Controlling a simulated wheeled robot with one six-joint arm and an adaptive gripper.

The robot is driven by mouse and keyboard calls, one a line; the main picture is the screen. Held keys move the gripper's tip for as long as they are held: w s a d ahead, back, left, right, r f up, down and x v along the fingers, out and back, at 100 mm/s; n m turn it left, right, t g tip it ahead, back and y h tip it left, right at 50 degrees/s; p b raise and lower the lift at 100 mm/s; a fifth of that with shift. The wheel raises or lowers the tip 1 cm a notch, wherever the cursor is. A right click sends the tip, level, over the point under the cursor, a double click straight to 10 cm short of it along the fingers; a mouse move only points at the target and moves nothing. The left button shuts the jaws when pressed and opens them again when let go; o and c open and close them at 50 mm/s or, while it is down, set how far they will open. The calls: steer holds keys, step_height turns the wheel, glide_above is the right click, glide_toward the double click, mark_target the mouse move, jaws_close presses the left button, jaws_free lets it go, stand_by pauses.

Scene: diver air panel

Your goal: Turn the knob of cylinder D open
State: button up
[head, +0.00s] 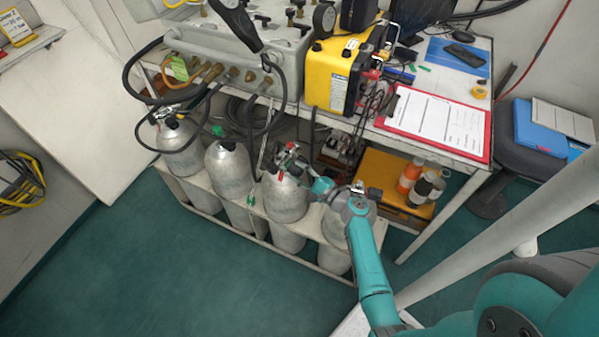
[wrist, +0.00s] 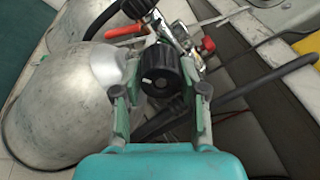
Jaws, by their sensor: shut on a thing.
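A black knob (wrist: 172,82) with a small white mark fills the space between the fingers of my gripper (wrist: 160,88) in the wrist view. The fingers are shut on its two sides. Behind it is a metal valve with a red lever (wrist: 123,30). In the head view my gripper (head: 303,174) is at the valve of the third cylinder from the left (head: 284,200). The fourth cylinder (head: 335,228) is partly hidden by my arm. No letter is readable on the cylinders, and the knob's own contact is hidden in the head view.
Two other grey cylinders, one at far left (head: 181,150) and one beside it (head: 229,172), stand in the same white rack. Black hoses (head: 283,88) hang from the panel above. The table with a clipboard (head: 435,122) is at right. Open floor (head: 150,275) lies in front.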

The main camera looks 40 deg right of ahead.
steer(key=shift+n, duration=1.6)
steer(key=o, duration=1.1)
steer(key=shift+o, duration=0.2)
steer(key=shift+r, duration=0.1)
steer(key=r, duration=0.8)
steer(key=shift+d+r, duration=0.25)
steer(key=shift+r, duration=0.15)
steer(key=shift+a+r, duration=0.15)
steer(key=shift+r, duration=0.4)
